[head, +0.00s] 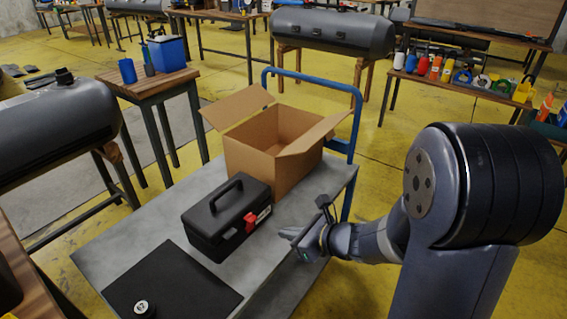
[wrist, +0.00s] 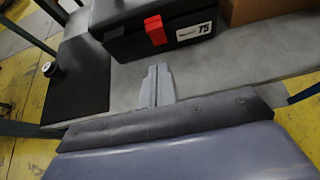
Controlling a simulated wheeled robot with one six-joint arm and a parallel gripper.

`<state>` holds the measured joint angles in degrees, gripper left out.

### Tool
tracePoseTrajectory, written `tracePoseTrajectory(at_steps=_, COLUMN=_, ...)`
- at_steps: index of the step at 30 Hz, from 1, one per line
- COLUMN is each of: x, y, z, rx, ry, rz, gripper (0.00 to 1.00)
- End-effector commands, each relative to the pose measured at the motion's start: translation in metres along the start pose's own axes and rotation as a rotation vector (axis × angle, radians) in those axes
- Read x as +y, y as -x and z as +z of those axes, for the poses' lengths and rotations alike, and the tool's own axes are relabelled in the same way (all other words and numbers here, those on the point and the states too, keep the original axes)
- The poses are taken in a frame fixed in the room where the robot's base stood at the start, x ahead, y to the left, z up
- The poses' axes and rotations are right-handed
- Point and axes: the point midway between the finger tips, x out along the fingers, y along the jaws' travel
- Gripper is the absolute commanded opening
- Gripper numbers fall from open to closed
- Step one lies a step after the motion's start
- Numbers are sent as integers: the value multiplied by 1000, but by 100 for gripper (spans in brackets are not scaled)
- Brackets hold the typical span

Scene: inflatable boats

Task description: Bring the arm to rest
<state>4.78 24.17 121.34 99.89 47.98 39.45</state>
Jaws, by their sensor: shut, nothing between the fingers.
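My gripper (head: 290,237) is at the right edge of the grey cart top, in front of the black toolbox, with its fingers pointing left. In the wrist view my gripper (wrist: 158,70) shows its two fingers pressed together with nothing between them. The black toolbox (head: 222,222) with a red latch sits on the cart, apart from the fingertips in the head view; its front with a "75" label also shows in the wrist view (wrist: 120,42). My arm reaches in from the right of the head view.
The cart (head: 105,258) has a blue handle (head: 352,135) at its far end. An open cardboard box (head: 262,152) stands behind the toolbox.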

Motion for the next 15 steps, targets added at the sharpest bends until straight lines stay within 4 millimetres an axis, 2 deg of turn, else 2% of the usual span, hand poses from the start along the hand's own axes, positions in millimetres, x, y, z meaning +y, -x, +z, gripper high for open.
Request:
tracePoseTrajectory(at_steps=9, x=2, y=-51, z=4, rx=0, ry=3, rz=5, gripper=0)
tracePoseTrajectory(at_steps=15, x=1, y=-72, z=9, rx=0, ry=1, rz=3, gripper=0)
